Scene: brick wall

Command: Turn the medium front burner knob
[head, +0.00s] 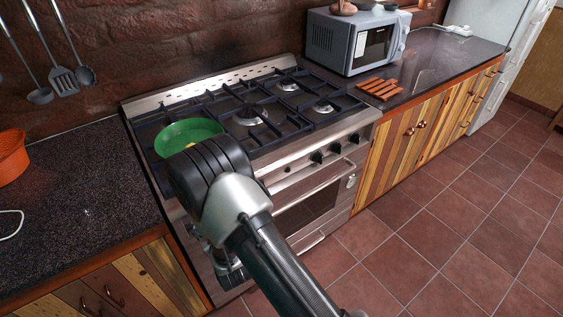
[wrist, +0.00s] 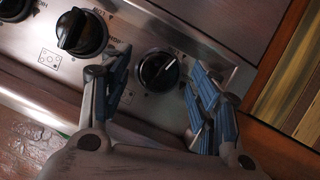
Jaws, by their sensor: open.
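In the wrist view, a round black knob (wrist: 158,72) with a pale pointer line sits near the end of the steel control panel. My gripper (wrist: 160,66) is open, with one finger on each side of this knob. I cannot tell whether the fingers touch it. A larger black knob (wrist: 82,32) is to its left, with a burner symbol beside it. In the head view, my arm hides the left part of the stove front (head: 290,178). Several black knobs, one of them here (head: 335,147), show to the right of my arm. Which knob serves the medium front burner is not readable.
A green pan (head: 186,136) stands on the left of the hob. A grey microwave (head: 352,42) and a brown slatted trivet (head: 380,88) are on the right counter. An orange bowl (head: 12,157) is on the left counter. The tiled floor to the right is clear.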

